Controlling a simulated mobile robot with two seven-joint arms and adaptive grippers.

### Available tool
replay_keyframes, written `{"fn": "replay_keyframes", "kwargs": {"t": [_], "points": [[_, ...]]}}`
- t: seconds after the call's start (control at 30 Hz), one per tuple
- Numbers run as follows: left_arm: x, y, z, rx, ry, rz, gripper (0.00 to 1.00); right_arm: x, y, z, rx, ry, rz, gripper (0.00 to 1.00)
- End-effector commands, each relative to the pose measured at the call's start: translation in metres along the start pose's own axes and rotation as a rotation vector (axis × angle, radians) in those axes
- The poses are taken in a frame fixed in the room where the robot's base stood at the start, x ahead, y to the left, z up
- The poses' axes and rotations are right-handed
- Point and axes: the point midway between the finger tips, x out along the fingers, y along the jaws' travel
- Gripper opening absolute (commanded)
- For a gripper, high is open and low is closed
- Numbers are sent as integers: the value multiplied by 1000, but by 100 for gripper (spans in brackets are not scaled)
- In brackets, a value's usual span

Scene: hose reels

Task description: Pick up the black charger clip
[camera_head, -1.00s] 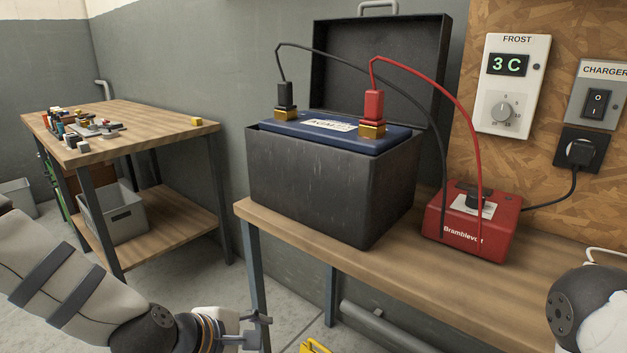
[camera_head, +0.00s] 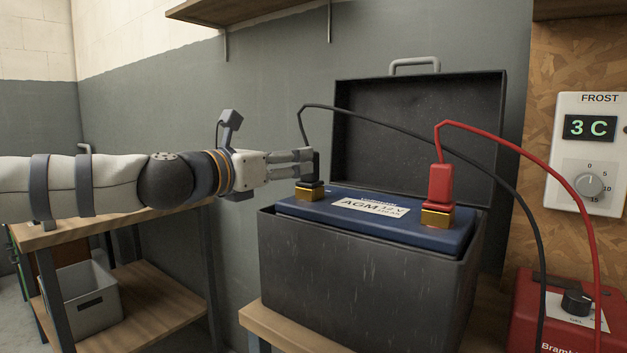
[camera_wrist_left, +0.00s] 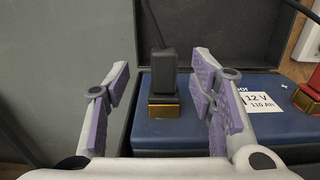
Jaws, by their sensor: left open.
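The black charger clip (camera_head: 311,168) stands upright on a brass terminal (camera_head: 310,191) at the left end of the blue battery (camera_head: 375,214). Its black cable rises from its top. My left gripper (camera_head: 308,163) reaches in from the left, level with the clip. In the left wrist view the open fingers (camera_wrist_left: 160,95) have purple pads, and the black clip (camera_wrist_left: 164,72) is between them, with a gap on each side. The red clip (camera_head: 440,183) sits on the other brass terminal. My right gripper is not in view.
The battery sits in a dark box (camera_head: 365,281) with its lid (camera_head: 418,135) raised behind. The black and red cables arc right to the red charger (camera_head: 560,310). A workbench (camera_head: 165,305) with a grey bin (camera_head: 88,302) stands at left.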

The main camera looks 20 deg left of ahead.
Motion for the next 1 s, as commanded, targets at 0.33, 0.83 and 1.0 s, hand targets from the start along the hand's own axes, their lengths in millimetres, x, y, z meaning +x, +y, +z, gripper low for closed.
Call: {"fn": "replay_keyframes", "kwargs": {"t": [0.33,0.83,1.0], "points": [[56,-7,6,3,0,1,50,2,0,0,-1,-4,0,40],[64,-7,7,3,-1,0,5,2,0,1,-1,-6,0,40],[64,-7,7,3,-2,0,0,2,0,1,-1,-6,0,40]]}}
